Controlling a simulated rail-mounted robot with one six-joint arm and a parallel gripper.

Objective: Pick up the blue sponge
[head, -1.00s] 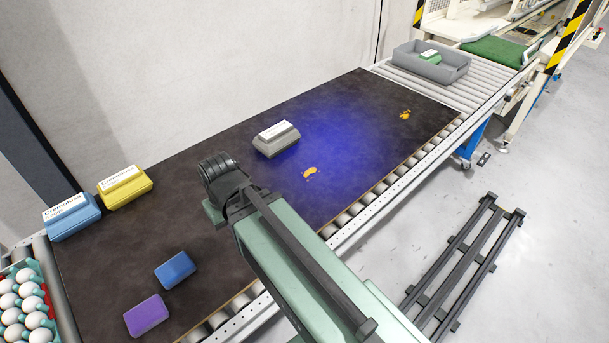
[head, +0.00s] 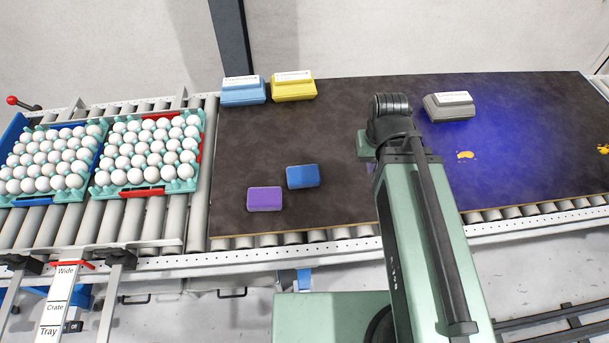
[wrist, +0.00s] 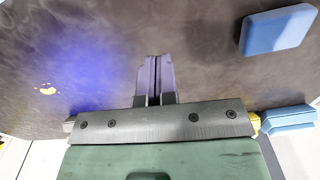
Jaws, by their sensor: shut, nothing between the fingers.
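The blue sponge (head: 303,176) lies flat on the dark board, left of my arm in the head view. It also shows at the upper right of the wrist view (wrist: 278,31). My gripper (wrist: 154,60) has its two fingers together, with nothing between them. It is over the board and apart from the sponge, which is to its right in the wrist view. In the head view my arm mostly hides the gripper.
A purple sponge (head: 265,199) lies close to the blue one, at its lower left. Blue (head: 243,94), yellow (head: 294,89) and grey (head: 448,110) labelled containers stand towards the back. Two egg trays (head: 185,186) (head: 82,196) sit on the rollers at left.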

